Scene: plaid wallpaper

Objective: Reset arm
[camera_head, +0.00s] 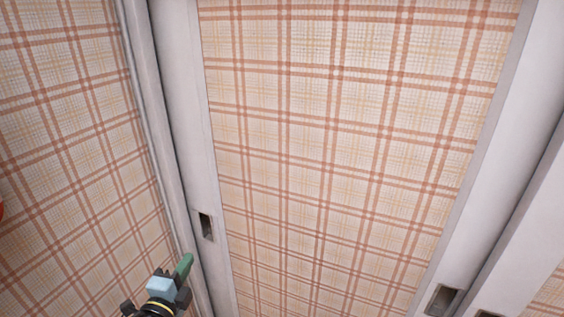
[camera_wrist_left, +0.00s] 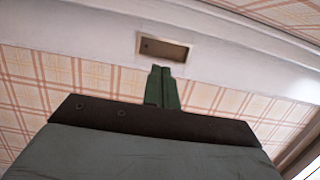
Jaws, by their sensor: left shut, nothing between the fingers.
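My left gripper (camera_head: 184,266) shows at the bottom left of the head view, with green fingers close to the white frame of a plaid panel. In the left wrist view its green fingers (camera_wrist_left: 162,72) are together with nothing between them. They point at a recessed handle (camera_wrist_left: 163,48) in the white frame, with the tips just below it in the picture. I cannot tell whether they touch the frame. In the head view that recessed handle (camera_head: 206,226) is above and to the right of the fingers. My right gripper is not in view.
A plaid sliding panel (camera_head: 340,150) with a white frame fills the middle of the head view. More recessed handles (camera_head: 442,300) sit at the lower right. A plaid wall (camera_head: 70,150) is on the left. A bit of a red thing (camera_head: 1,209) shows at the left edge.

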